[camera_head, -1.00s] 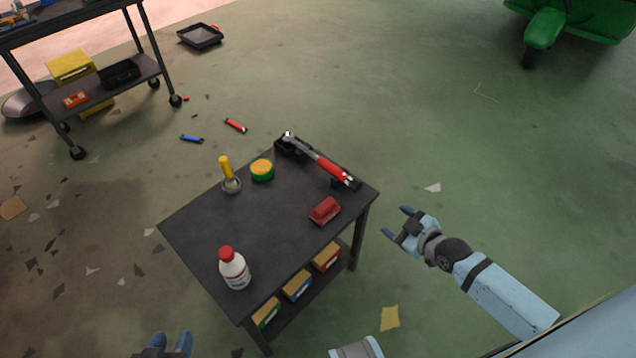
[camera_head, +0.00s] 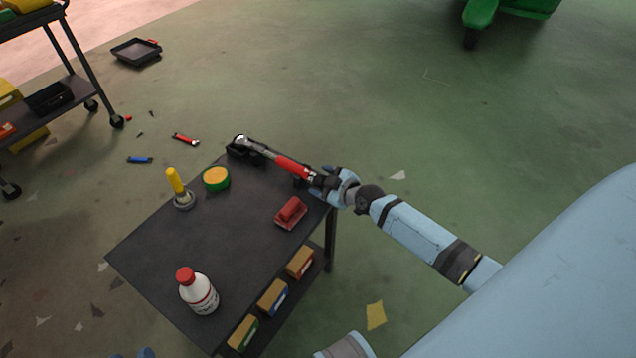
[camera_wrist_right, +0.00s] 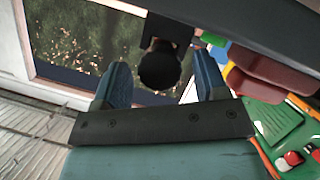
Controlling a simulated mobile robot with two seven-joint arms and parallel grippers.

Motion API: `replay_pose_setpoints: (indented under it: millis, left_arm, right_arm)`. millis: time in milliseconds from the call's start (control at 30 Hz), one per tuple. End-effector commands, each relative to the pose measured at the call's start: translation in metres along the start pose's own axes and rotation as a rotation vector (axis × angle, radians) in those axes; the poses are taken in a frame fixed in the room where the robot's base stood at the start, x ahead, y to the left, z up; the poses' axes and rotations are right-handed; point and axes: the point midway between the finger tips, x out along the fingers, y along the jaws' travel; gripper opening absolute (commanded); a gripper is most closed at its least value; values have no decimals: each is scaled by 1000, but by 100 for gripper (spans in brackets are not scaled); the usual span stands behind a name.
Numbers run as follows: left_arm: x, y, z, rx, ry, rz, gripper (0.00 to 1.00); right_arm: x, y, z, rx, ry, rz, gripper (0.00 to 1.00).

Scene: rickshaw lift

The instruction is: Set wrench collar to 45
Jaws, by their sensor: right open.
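The wrench (camera_head: 290,166) has a red handle and a metal head and lies along the far right edge of the dark table, on black holders. The collar end of its handle is mostly hidden behind my right gripper (camera_head: 322,182), so I cannot read its setting. In the right wrist view, my right gripper (camera_wrist_right: 163,82) is open, and a dark round end (camera_wrist_right: 160,66), probably the wrench's, shows between its fingers. I cannot tell whether they touch. Only a blue tip of my left gripper (camera_head: 147,352) shows at the bottom edge.
The table (camera_head: 235,237) also holds a red-capped bottle (camera_head: 199,293), a yellow-handled tool (camera_head: 176,184), a green-yellow tin (camera_head: 215,178) and a red object (camera_head: 290,212). Boxes (camera_head: 272,297) sit on its lower shelf. A cart (camera_head: 75,85) stands at left; the floor at right is open.

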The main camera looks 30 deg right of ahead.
Motion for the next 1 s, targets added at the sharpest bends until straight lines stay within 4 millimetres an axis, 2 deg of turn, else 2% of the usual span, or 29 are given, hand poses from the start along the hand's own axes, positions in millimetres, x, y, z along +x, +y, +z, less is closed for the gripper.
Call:
replay_pose_setpoints:
  millis: [167, 467, 500, 700, 1000]
  left_arm:
    - [2, 3, -4, -3, 35, 12, 43]
    - [1, 4, -10, -3, 48, 16, 43]
    - [1, 4, -10, -3, 49, 16, 43]
    - [1, 4, -11, -3, 51, 16, 43]
    - [2, 5, -10, -6, 52, 16, 43]
  right_arm:
    - [16, -1, 0, 2, 1, 0, 66]
    - [18, 0, 0, 1, 0, -1, 66]
    - [18, 0, 0, 1, 0, -1, 64]
    - [18, 0, 0, 1, 0, -1, 18]
    - [18, 0, 0, 21, 0, -10, 17]
